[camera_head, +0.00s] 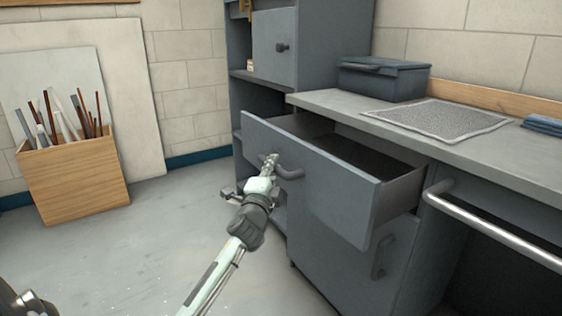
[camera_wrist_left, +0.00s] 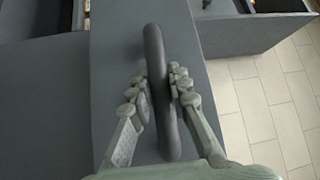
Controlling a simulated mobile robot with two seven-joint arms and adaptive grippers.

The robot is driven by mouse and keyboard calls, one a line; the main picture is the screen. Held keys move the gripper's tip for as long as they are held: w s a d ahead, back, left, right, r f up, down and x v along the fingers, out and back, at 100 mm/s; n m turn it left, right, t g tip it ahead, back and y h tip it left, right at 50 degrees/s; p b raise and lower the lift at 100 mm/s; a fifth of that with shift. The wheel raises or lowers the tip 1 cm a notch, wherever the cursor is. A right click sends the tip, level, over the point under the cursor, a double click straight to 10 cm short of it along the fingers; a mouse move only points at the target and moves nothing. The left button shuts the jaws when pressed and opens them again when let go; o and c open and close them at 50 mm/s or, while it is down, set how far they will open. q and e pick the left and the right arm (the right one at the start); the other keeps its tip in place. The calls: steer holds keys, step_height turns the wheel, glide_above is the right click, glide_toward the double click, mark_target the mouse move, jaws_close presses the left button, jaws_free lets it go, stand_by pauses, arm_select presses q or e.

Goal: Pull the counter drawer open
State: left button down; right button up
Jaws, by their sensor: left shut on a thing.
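The counter drawer (camera_head: 335,185) is a dark grey box pulled well out from under the counter, with its inside showing and looking empty. Its dark bar handle (camera_head: 288,172) is on the drawer front. My left gripper (camera_head: 270,165) is at that handle. In the left wrist view the handle (camera_wrist_left: 157,60) runs between the two fingers of my left gripper (camera_wrist_left: 158,100), which are shut on it. My right gripper is not in view.
A grey toolbox (camera_head: 384,80) and a mat (camera_head: 437,118) lie on the counter (camera_head: 340,108). A metal rail (camera_head: 490,228) juts out at the right. A cupboard door with a handle is below the drawer. A wooden box of rods (camera_head: 75,178) stands left on open floor.

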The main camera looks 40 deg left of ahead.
arm_select(q)
steer(key=shift+s+a+p, duration=0.2)
steer(key=shift+s+a, duration=0.15)
steer(key=shift+s, duration=0.5)
steer(key=shift+s+a+p, duration=0.15)
steer(key=shift+s+a, duration=0.15)
steer(key=shift+s, duration=0.5)
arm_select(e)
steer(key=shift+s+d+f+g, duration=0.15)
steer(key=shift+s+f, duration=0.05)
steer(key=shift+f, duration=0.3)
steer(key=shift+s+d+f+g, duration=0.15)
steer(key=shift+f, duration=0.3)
arm_select(q)
steer(key=c, duration=1.4)
jaws_free()
steer(key=v, duration=1.2)
